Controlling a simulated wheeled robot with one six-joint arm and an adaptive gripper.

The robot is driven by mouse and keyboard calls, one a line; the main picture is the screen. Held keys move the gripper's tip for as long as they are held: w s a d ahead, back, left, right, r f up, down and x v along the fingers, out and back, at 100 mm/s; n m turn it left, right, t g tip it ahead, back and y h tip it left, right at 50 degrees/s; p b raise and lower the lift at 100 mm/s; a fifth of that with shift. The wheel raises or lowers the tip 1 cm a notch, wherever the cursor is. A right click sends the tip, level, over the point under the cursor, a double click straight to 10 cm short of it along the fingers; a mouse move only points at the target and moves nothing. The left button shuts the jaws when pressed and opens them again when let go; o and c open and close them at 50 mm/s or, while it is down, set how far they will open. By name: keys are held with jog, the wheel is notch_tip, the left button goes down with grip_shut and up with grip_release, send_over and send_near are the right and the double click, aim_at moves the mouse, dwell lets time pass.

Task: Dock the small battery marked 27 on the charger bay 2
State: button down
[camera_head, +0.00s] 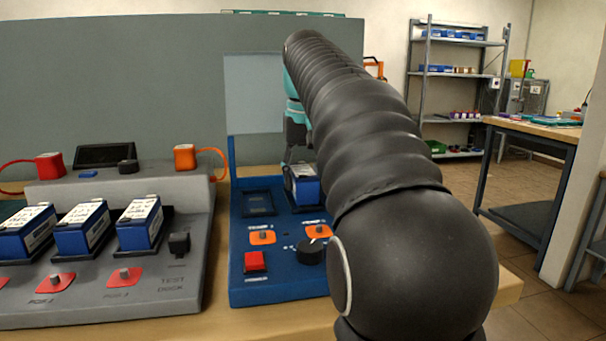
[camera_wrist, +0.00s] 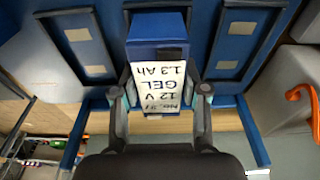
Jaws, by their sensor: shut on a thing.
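A small blue battery (camera_wrist: 156,28) with a white label reading "12 V GEL 1.3 Ah" is between the fingers of my gripper (camera_wrist: 160,98) in the wrist view. No 27 is legible on it. In the head view the battery (camera_head: 305,188) is at the second bay from the left of the blue charger (camera_head: 240,283), beside an empty bay (camera_head: 258,203). I cannot tell whether it is fully seated. My arm hides the charger's right side. The wrist view shows empty bays on both sides of the battery.
The grey test dock (camera_head: 180,285) at left holds several blue batteries (camera_head: 82,228) with white labels. The charger's front has orange-plated switches (camera_head: 262,237), a red button (camera_head: 255,261) and a black knob (camera_head: 311,251). A shelf (camera_head: 458,75) and workbench (camera_head: 545,128) stand beyond, at right.

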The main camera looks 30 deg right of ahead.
aim_at(305, 173)
jog(key=shift+f+b, duration=0.4)
jog(key=shift+f, duration=0.15)
dwell(0.5)
jog(key=c, duration=0.9)
grip_release()
jog(key=shift+o, duration=0.2)
jog(key=shift+s+r+p, duration=0.2)
jog(key=shift+r+p, duration=0.45)
jog(key=shift+r, duration=0.65)
jog(key=shift+s+a+r, duration=0.1)
jog(key=shift+s+r, duration=0.1)
jog(key=shift+r, duration=1.1)
jog(key=shift+s+a+r, duration=0.1)
jog(key=shift+s+r, duration=0.1)
jog(key=shift+r, duration=1.15)
jog(key=shift+s+a+r, duration=0.1)
jog(key=shift+s+r, duration=0.1)
jog(key=shift+r, duration=1.2)
jog(key=shift+s+d, duration=0.1)
